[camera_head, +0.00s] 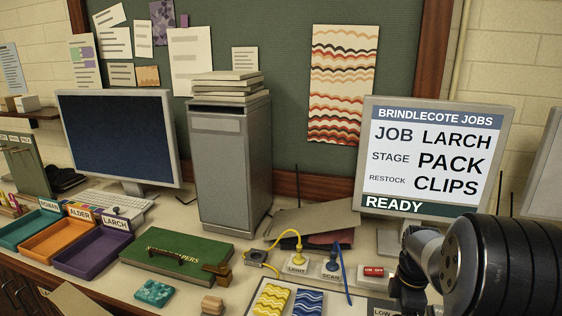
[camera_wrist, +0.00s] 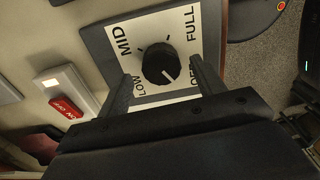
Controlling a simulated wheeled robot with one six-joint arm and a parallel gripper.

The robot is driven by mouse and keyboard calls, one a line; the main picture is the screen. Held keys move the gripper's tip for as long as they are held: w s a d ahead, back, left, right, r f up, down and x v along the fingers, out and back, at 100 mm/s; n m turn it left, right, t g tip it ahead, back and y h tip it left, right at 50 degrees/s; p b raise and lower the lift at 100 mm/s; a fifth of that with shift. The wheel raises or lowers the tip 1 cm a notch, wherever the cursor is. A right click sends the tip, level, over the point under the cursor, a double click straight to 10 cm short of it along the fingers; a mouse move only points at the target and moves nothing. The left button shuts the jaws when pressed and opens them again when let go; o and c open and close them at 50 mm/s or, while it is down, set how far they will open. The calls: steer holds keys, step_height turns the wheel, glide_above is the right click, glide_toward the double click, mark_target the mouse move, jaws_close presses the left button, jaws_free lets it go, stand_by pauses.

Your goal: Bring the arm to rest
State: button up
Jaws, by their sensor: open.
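In the wrist view my gripper (camera_wrist: 164,80) is open, with one finger on each side of a black round knob (camera_wrist: 160,62). The knob sits on a white dial plate (camera_wrist: 145,28) marked LOW, MID, FULL and OFF. A pale mark on the knob faces the lower right, roughly toward the OFF side. I cannot tell whether the fingers touch the knob. In the head view my dark arm fills the lower right corner and hides my gripper and most of the dial plate (camera_head: 382,308), where only LOW shows.
A red switch (camera_wrist: 66,107) lies beside the dial; it also shows in the head view (camera_head: 373,272). A monitor (camera_head: 510,118) reading LARCH, PACK, CLIPS and READY stands behind my arm. Yellow and blue cables (camera_head: 347,270) rise nearby. A green case (camera_head: 175,249) and coloured trays fill the left.

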step_height(320, 180, up, 9)
step_height(320, 180, down, 11)
steer(key=shift+s, duration=0.1)
steer(key=shift+r+m, duration=0.2)
steer(key=shift+m, duration=0.3)
steer(key=m, duration=0.4)
steer(key=shift+m, duration=0.3)
steer(key=m, duration=1.8)
steer(key=shift+a+m, duration=0.1)
steer(key=shift+m, duration=0.2)
